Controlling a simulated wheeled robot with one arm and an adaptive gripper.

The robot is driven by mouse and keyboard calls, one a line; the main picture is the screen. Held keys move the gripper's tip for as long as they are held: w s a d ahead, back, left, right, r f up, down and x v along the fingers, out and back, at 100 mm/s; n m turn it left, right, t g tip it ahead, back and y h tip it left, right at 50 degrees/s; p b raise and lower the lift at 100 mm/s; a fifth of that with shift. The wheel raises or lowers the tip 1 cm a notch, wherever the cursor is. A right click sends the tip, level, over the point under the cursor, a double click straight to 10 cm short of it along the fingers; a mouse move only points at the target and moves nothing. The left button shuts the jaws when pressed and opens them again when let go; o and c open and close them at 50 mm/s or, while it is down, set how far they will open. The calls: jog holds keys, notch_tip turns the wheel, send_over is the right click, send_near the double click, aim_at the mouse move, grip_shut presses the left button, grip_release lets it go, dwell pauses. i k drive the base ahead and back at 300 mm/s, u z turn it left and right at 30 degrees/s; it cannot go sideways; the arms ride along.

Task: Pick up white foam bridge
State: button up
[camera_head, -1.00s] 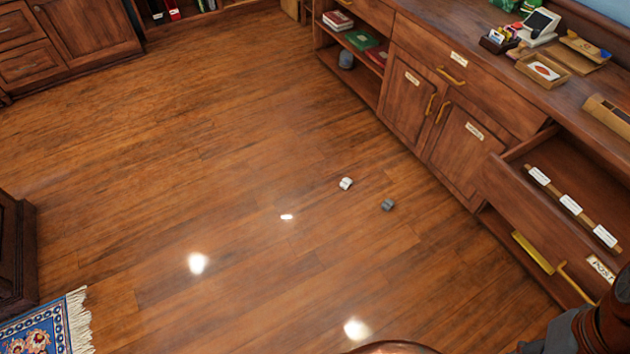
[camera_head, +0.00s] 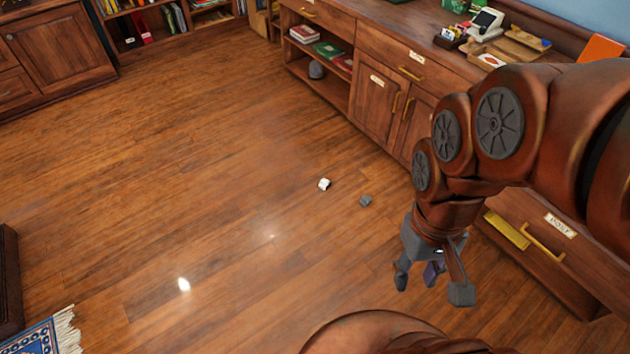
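A small white block (camera_head: 324,184), which looks like the white foam bridge, lies on the wooden floor near the middle of the view. Its exact shape is too small to tell. A small grey block (camera_head: 366,201) lies just to its right and nearer to me, apart from it. My gripper (camera_head: 431,287) hangs pointing down, to the right of and nearer than both blocks. Its two grey fingertips are spread wide. A small bluish piece shows between the fingers; I cannot tell whether it belongs to the gripper. Neither floor block is in its grasp.
A wooden cabinet (camera_head: 377,92) with drawers and open shelves runs along the right, with items on its counter. My arm hides part of it. A low drawer front (camera_head: 532,235) shows below my arm. A patterned rug (camera_head: 40,338) lies at lower left.

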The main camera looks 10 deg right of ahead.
aim_at(324, 183)
jog(key=u, duration=0.65)
jog(key=i, duration=2.3)
jog(key=z, duration=0.7)
